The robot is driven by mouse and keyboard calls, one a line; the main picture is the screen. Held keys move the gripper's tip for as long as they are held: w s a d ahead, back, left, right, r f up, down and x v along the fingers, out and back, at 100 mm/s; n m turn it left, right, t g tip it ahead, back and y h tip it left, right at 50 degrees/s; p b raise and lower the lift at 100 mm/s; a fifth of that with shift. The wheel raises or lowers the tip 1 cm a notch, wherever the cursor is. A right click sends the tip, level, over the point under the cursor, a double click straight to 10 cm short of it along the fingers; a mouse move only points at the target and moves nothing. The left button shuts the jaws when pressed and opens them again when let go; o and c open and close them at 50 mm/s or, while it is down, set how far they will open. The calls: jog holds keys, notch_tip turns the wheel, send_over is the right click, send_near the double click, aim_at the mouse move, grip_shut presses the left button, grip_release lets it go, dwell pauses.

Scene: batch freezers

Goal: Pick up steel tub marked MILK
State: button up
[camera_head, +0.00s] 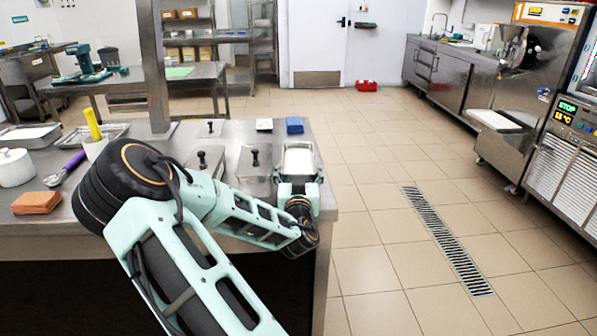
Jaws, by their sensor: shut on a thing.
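A steel tub (316,164) with white contents stands at the right end of the steel worktable. Its top is open, and no marking on it can be read from here. My gripper (298,181) is at the tub's near side, shut on its near edge. The fingertips are small and partly hidden by my wrist. I cannot tell whether the tub is clear of the table top.
Lidded steel tubs with black knobs (255,161) sit left of the tub on the worktable (240,133). A blue cloth (295,125) lies behind it. A purple-handled scoop (66,168) and a brown block (36,202) are at left.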

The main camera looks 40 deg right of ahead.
jog(key=shift+r, duration=0.15)
jog(key=shift+r+p, duration=0.6)
jog(key=shift+r, duration=0.2)
notch_tip(320, 180, up, 2)
jog(key=shift+r+p, duration=0.1)
jog(key=shift+p, duration=0.7)
jog(key=s+r+p, duration=0.9)
jog(key=s+p, duration=0.4)
jog(key=p, duration=0.5)
jog(key=shift+s, duration=0.35)
jog(key=shift+a+r+p, duration=0.1)
jog(key=shift+a+p, duration=0.1)
jog(key=shift+p, duration=0.15)
